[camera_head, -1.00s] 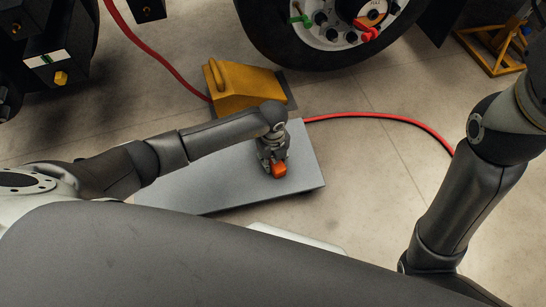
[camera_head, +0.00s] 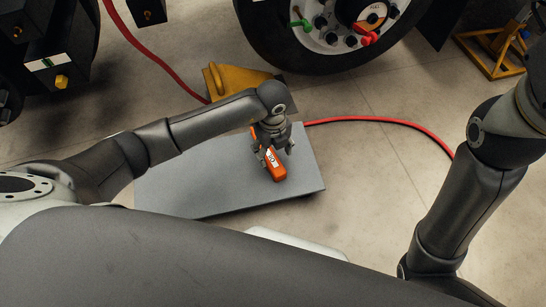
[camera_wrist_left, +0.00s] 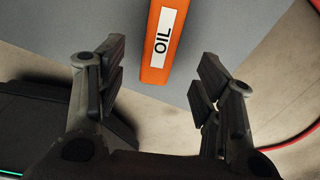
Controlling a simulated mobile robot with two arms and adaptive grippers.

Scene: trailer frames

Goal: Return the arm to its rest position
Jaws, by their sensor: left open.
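My left arm (camera_head: 200,122) reaches in from the left over a grey flat platform (camera_head: 190,190). My left gripper (camera_head: 272,148) is open above the platform. An orange object (camera_head: 278,172) with a white label is on the platform below the gripper. In the left wrist view, the orange object (camera_wrist_left: 153,60) is labelled OIL and lies beyond the left gripper's open fingers (camera_wrist_left: 158,85), with nothing between them. My right arm (camera_head: 460,190) comes in at the right edge; its gripper is out of view.
A yellow wheel chock (camera_head: 235,80) stands behind the platform. A large tire (camera_head: 280,45) is at the top. A red hose (camera_head: 390,119) runs across the floor on both sides. A yellow stand (camera_head: 495,48) is at the upper right.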

